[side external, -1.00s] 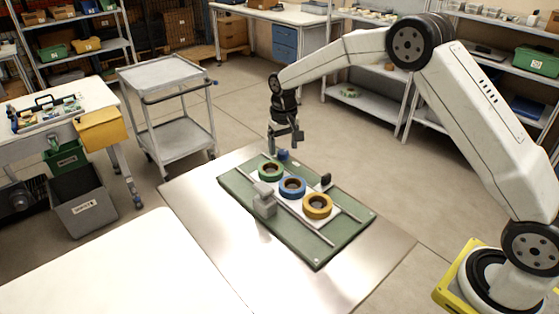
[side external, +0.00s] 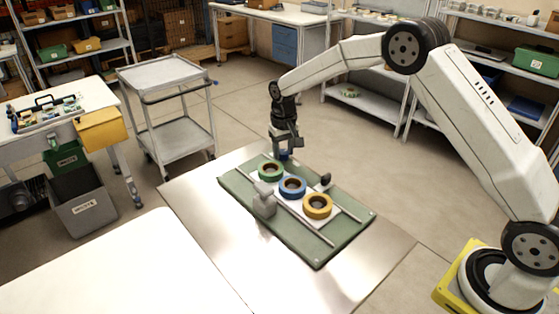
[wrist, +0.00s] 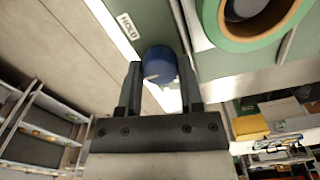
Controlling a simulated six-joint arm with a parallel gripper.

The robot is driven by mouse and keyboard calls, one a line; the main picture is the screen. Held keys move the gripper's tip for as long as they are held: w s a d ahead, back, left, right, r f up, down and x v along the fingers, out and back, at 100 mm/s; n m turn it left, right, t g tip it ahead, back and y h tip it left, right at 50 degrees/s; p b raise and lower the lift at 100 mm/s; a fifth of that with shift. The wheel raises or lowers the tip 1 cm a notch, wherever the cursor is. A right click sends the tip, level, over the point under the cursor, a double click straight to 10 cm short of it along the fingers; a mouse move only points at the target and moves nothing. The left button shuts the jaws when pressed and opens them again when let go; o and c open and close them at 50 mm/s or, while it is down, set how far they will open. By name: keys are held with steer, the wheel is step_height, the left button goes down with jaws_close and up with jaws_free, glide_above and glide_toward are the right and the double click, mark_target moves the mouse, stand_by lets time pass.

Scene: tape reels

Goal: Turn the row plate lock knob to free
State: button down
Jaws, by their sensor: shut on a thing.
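The blue lock knob (wrist: 160,62) stands on the green base board (side external: 320,245) near its far corner. My gripper (side external: 284,153) reaches down to it from above, and in the wrist view the jaws are shut on the knob's sides. A pale pointer mark shows on the knob's near side. A white label reading HOLD (wrist: 127,25) lies on the board beyond the knob. Any FREE label is not visible. The white row plate (side external: 301,205) lies under the reels.
A green reel (side external: 270,170), blue reel (side external: 292,187) and yellow reel (side external: 317,206) lie in a row between two rails. A grey block (side external: 264,203) stands at the near rail and a black knob (side external: 326,179) at the far one. The metal table is clear around the board.

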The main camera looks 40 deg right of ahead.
steer(key=shift+n, duration=0.4)
steer(key=n, duration=0.8)
steer(key=shift+n, duration=0.3)
steer(key=n, duration=0.4)
steer(key=shift+n, duration=2.3)
steer(key=shift+c, duration=1.2)
jaws_free()
